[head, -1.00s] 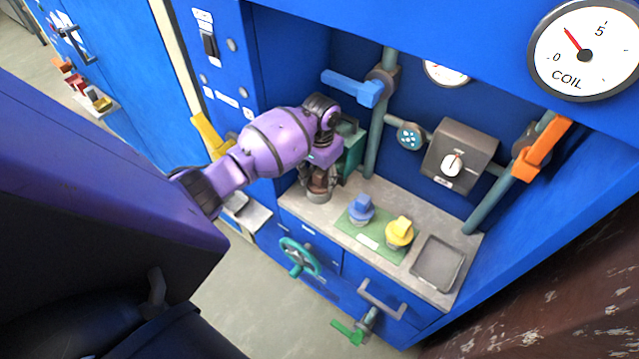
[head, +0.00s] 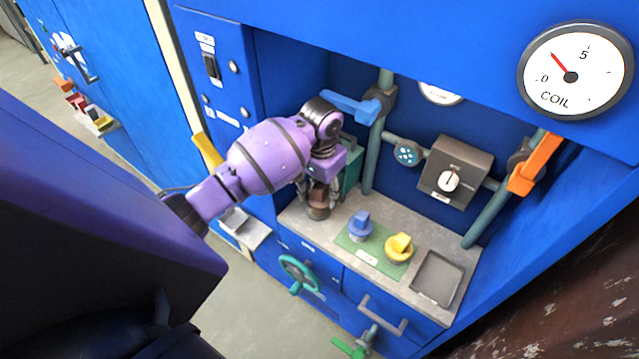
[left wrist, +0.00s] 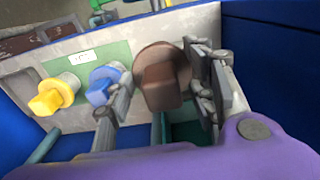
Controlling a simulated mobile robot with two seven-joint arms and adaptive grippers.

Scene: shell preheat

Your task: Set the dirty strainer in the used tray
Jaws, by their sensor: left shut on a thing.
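The dirty strainer (head: 318,211) is brown with a block-like grip on top, at the left end of the grey counter. My left gripper (head: 320,190) comes down on it from above. In the left wrist view the brown strainer (left wrist: 163,82) sits between the two fingers, which are shut on it. I cannot tell whether its underside touches the counter. The used tray (head: 437,278), shallow and dark grey, lies empty at the counter's right end. My right gripper is not in view.
A blue strainer (head: 361,226) and a yellow strainer (head: 400,247) stand on a green mat (head: 368,257) between the brown one and the tray. Pipes, a blue lever (head: 350,106) and a control box (head: 455,172) stand behind. A green box (head: 350,172) is close behind the gripper.

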